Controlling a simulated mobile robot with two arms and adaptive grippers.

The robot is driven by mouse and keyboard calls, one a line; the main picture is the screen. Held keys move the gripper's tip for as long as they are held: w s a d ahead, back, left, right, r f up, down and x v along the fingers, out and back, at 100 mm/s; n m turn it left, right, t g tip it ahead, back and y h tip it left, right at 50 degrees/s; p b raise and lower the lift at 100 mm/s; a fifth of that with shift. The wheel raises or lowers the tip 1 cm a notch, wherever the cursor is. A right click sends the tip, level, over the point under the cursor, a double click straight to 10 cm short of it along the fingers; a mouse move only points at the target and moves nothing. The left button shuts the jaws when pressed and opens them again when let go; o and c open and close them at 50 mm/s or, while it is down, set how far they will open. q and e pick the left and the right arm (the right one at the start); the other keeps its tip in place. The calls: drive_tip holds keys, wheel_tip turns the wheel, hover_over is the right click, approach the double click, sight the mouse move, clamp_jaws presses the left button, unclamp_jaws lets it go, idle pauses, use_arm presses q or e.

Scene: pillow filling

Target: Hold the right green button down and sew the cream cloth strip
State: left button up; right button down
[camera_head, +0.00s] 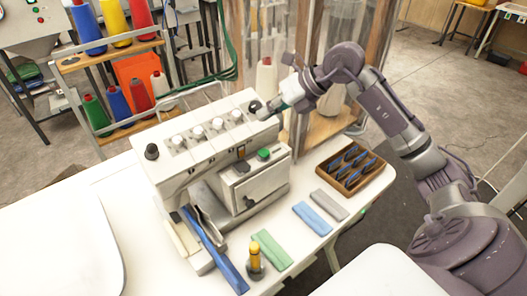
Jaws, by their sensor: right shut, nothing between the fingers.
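The white sewing machine (203,137) stands on the white table. A green button (264,154) sits on the right part of its body. A pale cream strip (183,238) lies at the machine's lower left, beside a dark blue strip (215,250); I cannot tell surely whether it is the cream cloth. My right gripper (261,109) comes in from the right and is at the upper right end of the machine, above and apart from the green button. It is shut and empty; its fingertips are small and dark here. My left gripper is not in view.
Green (271,250), light blue (312,218) and grey (329,204) strips lie on the table's right. A wooden tray (322,170) holds dark blue pieces. A thread rack (112,50) stands behind. The left tabletop is clear.

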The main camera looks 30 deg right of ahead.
drive_tip(key=b, duration=0.6)
approach(259, 151)
drive_tip(key=w+a+f, duration=0.1)
drive_tip(key=w, duration=0.1)
drive_tip(key=w+a+f, duration=0.1)
drive_tip(key=w+a, duration=0.1)
drive_tip(key=shift+a+f, duration=0.1)
drive_tip(key=shift+a, duration=0.1)
drive_tip(key=shift+f, duration=0.4)
drive_tip(key=shift+f+b, duration=0.4)
drive_tip(key=shift+b, duration=0.15)
drive_tip(key=shift+f+b, duration=0.55)
idle(0.8)
drive_tip(key=shift+r, duration=0.15)
idle(2.1)
drive_tip(key=shift+r+p, duration=0.65)
drive_tip(key=shift+r, duration=0.2)
